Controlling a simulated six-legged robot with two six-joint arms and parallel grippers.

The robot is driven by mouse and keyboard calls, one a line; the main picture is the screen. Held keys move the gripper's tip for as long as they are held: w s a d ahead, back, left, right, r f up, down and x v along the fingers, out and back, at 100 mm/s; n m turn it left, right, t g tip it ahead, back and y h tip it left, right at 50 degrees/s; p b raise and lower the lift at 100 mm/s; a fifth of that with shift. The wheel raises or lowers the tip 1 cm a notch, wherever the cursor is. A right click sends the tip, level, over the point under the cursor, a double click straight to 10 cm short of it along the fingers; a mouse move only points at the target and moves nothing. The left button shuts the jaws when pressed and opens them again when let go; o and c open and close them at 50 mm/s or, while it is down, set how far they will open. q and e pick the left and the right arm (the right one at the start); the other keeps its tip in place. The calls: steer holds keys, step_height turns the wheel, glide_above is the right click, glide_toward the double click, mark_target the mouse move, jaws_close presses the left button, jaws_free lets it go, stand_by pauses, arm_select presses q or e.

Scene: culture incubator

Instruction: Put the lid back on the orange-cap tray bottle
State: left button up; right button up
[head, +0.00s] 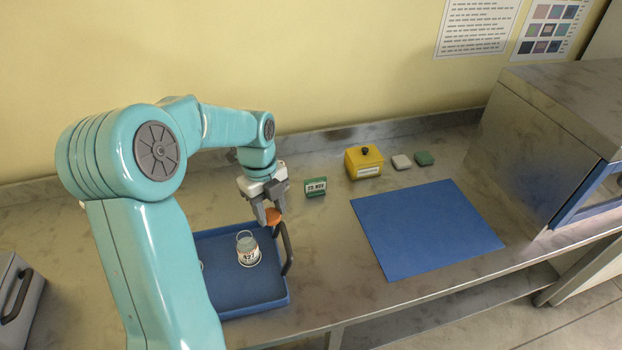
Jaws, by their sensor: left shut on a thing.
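My left gripper (267,215) is shut on an orange cap (273,216) and holds it above the back right part of the blue tray (268,306). A small clear bottle (248,252) with a white label reading "427" stands upright in the tray, with no cap on it. The cap is apart from the bottle, behind it and to its right in the picture. My left arm hides the left part of the tray, where the edge of something pale just shows. My right gripper is not in view.
The tray's dark handle (287,250) rises close to the gripper on the right. A green label block (316,187), a yellow box (364,162) and two small blocks stand behind. A flat blue mat (426,227) lies bare on the right, beside a metal cabinet (545,140).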

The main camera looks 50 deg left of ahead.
arm_select(q)
step_height(320, 180, up, 3)
steer(key=n+p, duration=0.2)
glide_above(245, 237)
steer(key=shift+a+f+b, duration=0.2)
steer(key=shift+f+b, duration=0.3)
steer(key=shift+f, duration=0.15)
steer(key=shift+s+d+f+b, duration=0.1)
steer(key=shift+s+f+b, duration=0.05)
steer(key=shift+f+b, duration=0.4)
step_height(245, 237, down, 4)
steer(key=b, duration=0.2)
steer(key=shift+r+b, duration=0.1)
steer(key=shift+b, duration=0.25)
steer(key=shift+f+b, duration=0.3)
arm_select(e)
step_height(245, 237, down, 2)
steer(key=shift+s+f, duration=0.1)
arm_select(q)
steer(key=shift+w, duration=0.2)
steer(key=shift+s, duration=0.1)
